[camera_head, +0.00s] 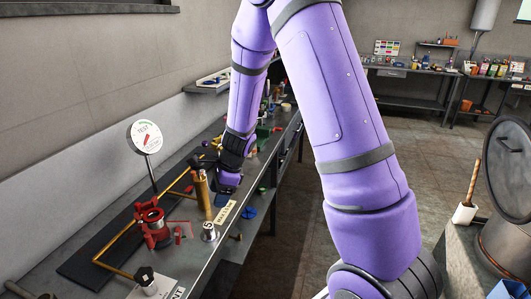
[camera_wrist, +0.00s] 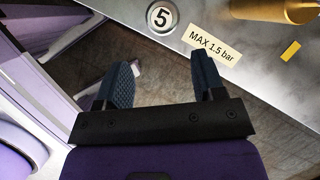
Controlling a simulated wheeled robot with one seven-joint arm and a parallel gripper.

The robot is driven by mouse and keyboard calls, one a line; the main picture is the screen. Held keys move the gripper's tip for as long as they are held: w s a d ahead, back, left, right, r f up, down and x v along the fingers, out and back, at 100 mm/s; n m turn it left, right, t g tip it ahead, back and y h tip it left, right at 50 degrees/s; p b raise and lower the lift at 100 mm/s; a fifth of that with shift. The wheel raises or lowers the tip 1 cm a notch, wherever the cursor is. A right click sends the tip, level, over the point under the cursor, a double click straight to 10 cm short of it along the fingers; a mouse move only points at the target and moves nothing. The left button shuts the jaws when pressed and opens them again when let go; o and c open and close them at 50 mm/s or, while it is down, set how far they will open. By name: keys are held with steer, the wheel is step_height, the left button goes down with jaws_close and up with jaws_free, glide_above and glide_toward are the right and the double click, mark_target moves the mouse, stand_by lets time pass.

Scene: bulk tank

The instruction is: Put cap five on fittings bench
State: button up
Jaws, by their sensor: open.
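Cap five is a round metal cap marked 5 (camera_wrist: 161,17), standing near the edge of the grey metal bench (camera_wrist: 138,12). The cap also shows in the head view (camera_head: 209,233), beside the MAX 1.5 bar label (camera_head: 224,211). My gripper (camera_wrist: 165,80) is open and empty. In the wrist view its two dark blue fingers lie below the cap in the picture, apart from it, with the floor behind them. In the head view my arm hides part of the long bench. I cannot tell which bench is the fittings bench.
A brass cylinder (camera_head: 203,195) stands close behind the cap. A red fitting (camera_head: 151,222) with brass pipe and a round gauge sign (camera_head: 146,137) are to the left. A far bench (camera_head: 405,72) holds several items. Open floor lies between the benches.

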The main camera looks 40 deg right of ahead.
steer(key=s+a+r+n+t, duration=0.1)
steer(key=s+r+n, duration=0.4)
steer(key=r, duration=0.4)
steer(key=s+r+n, duration=0.4)
steer(key=r+n, duration=0.1)
steer(key=r, duration=0.5)
steer(key=s+d+r+n+t+h, duration=0.1)
steer(key=s+d+r+n+h, duration=0.1)
steer(key=s+r+n, duration=0.3)
steer(key=s+d+r+n+t+h, duration=0.1)
steer(key=s+r+n, duration=0.4)
steer(key=s, duration=0.8)
steer(key=shift+s+d+n+t+h, duration=0.25)
steer(key=shift+d+n+t+h, duration=0.1)
steer(key=shift+n+h, duration=0.3)
